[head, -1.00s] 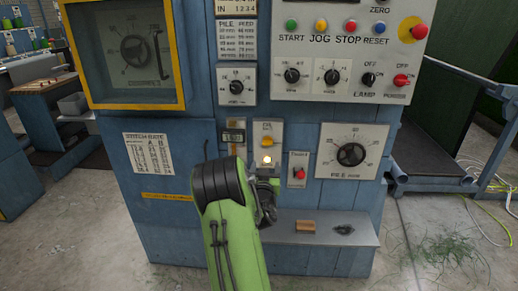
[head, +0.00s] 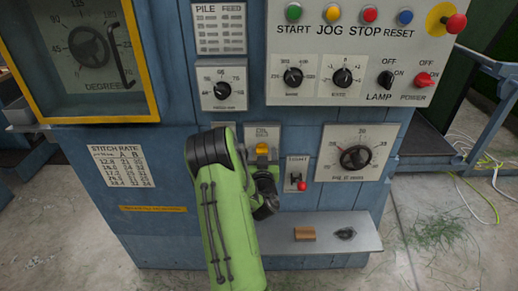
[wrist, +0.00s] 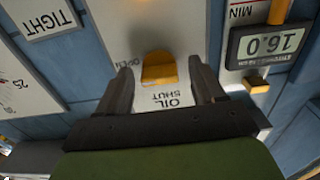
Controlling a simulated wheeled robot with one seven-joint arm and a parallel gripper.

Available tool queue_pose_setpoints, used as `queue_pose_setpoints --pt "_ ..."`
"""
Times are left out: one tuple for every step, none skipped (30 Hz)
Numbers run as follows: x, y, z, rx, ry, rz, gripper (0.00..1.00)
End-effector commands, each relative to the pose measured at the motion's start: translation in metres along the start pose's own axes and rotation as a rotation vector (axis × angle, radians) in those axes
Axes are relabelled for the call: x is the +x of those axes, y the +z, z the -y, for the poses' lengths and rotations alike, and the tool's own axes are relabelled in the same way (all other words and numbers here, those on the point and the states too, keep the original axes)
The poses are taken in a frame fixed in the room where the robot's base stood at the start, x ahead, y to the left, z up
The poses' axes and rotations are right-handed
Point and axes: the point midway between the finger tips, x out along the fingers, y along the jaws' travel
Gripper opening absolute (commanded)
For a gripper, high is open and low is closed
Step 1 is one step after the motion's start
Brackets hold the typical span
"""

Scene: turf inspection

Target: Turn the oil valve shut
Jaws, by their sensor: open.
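The oil valve has a yellow handle (head: 262,150) on a pale plate marked OIL, on the blue machine front. In the wrist view, which is upside down, the handle (wrist: 158,70) sits between the two dark fingers of my gripper (wrist: 161,68). The fingers are open, with a gap on each side of the handle, and I see no contact. The words OPEN and SHUT show on the plate (wrist: 128,38); I cannot tell exactly which one the handle points to. In the head view my green arm hides the lower plate and most of my gripper (head: 265,188).
A digital display (wrist: 268,45) with a yellow part below it is beside the valve. A red-tipped switch (head: 300,182) and a pile dial (head: 354,158) lie to the right. A grey shelf (head: 330,250) below holds a wooden block (head: 305,233) and a dark item (head: 345,233).

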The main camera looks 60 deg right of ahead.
Motion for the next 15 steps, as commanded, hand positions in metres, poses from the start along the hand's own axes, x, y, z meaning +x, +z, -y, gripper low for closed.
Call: queue_pose_setpoints --pt "-0.0001 0.0003 -0.0002 0.000 0.000 0.000 0.68" --pt "0.0000 0.0004 -0.0001 0.000 0.000 0.000 0.68" --pt "0.0000 0.0004 -0.0001 0.000 0.000 0.000 0.68" --pt "0.0000 0.0004 -0.0001 0.000 0.000 0.000 0.68" --pt "0.0001 0.0004 0.0000 0.000 0.000 0.000 0.64" --pt "0.0001 0.0004 0.0000 0.000 0.000 0.000 0.57" --pt "0.0001 0.0004 0.0000 0.000 0.000 0.000 0.53" --pt "0.0001 0.0004 0.0001 0.000 0.000 0.000 0.48" --pt "0.0001 0.0004 0.0001 0.000 0.000 0.000 0.42" --pt "0.0001 0.0004 0.0001 0.000 0.000 0.000 0.37" --pt "0.0002 0.0004 0.0001 0.000 0.000 0.000 0.33" --pt "0.0002 0.0004 0.0002 0.000 0.000 0.000 0.27" --pt "0.0002 0.0004 0.0002 0.000 0.000 0.000 0.22" --pt "0.0002 0.0003 0.0002 0.000 0.000 0.000 0.18" --pt "0.0002 0.0003 0.0002 0.000 0.000 0.000 0.12"
